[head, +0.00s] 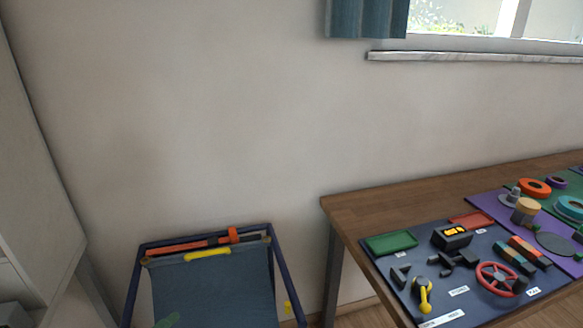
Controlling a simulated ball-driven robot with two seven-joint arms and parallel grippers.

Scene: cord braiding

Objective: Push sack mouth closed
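A blue fabric sack (215,285) hangs in a dark blue frame (276,262) at the lower left of the head view. An orange bar (192,243) with an upright orange piece near its right end runs along the top. A yellow handle-like strip (207,254) sits just in front of it on the sack's upper edge. A narrow dark band shows along the top between the bar and the fabric; I cannot tell how far the mouth is open. The sack's lower part is cut off by the picture edge. Neither of my grippers is in view.
A wooden table (350,205) stands to the right, with a dark blue mat (385,262) holding several small parts and a red wheel (497,279). A pale cabinet (40,170) stands at the left. A plain wall is behind; floor shows between sack and table.

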